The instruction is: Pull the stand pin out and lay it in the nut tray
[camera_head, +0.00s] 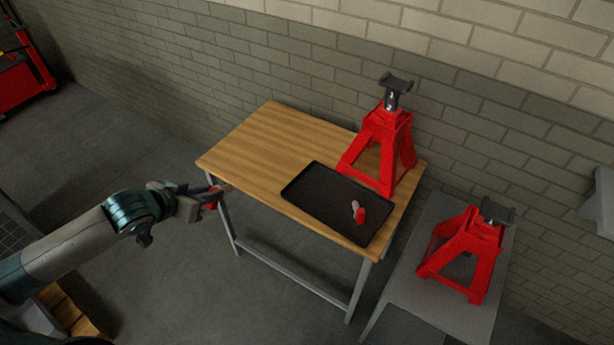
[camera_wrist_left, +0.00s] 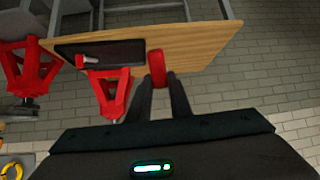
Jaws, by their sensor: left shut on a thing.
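My left gripper (camera_head: 214,196) is shut on a red-handled stand pin, left of the table's left edge and well away from the tray. In the left wrist view the pin's red handle (camera_wrist_left: 157,70) sits between the two fingertips; its shaft is mostly hidden there. The nut tray (camera_head: 310,190) is black and shallow, on the front right of the table. A similar pin with a red handle (camera_head: 361,215) and grey shaft lies in it, and it also shows in the left wrist view (camera_wrist_left: 87,60). My right gripper is not in view.
A red jack stand (camera_head: 387,130) stands upright behind the tray on the wooden table (camera_head: 262,150). Another red stand (camera_head: 470,250) stands on a grey bench (camera_head: 425,285) at the right. The table's left half is clear. A brick wall is behind.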

